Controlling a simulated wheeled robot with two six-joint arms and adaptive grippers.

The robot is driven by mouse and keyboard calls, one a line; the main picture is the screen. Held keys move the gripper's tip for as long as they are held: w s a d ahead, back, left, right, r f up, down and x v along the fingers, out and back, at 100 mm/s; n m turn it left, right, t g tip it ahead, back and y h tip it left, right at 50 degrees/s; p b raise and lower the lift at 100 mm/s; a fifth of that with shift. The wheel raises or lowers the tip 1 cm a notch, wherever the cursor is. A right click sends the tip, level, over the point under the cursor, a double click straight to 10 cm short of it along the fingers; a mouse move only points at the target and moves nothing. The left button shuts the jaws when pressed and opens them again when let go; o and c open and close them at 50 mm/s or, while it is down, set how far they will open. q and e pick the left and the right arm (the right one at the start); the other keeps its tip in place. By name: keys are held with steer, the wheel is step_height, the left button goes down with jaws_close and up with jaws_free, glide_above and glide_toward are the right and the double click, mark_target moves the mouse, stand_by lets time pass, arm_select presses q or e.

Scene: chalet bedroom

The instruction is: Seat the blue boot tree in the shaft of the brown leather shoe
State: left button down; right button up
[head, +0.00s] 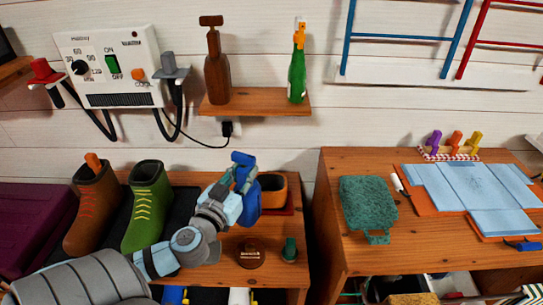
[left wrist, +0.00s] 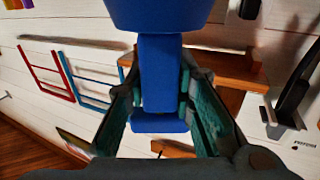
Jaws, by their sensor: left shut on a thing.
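My left gripper (head: 243,178) is shut on the blue boot tree (head: 248,204). The blue handle shows above the fingers and the wider blue body hangs below them. In the left wrist view, the blue boot tree (left wrist: 160,75) lies between the two teal finger pads (left wrist: 158,100). A brown boot (head: 92,212) with red laces stands upright at the left, with an orange piece (head: 93,162) sticking out of its top. My gripper is well to its right. My right gripper is not in view.
A green boot (head: 148,207) with yellow laces stands between the brown boot and my left arm. A dark, orange-rimmed open container (head: 274,188) is just behind the blue boot tree. A round brown tin (head: 251,253) and a small green item (head: 289,250) stand near the front edge.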

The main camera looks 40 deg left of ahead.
arm_select(q)
steer(key=p+x, duration=0.1)
steer(key=x, duration=1.4)
steer(key=shift+w, duration=0.15)
steer(key=shift+f, duration=0.2)
steer(key=c, duration=1.4)
jaws_free()
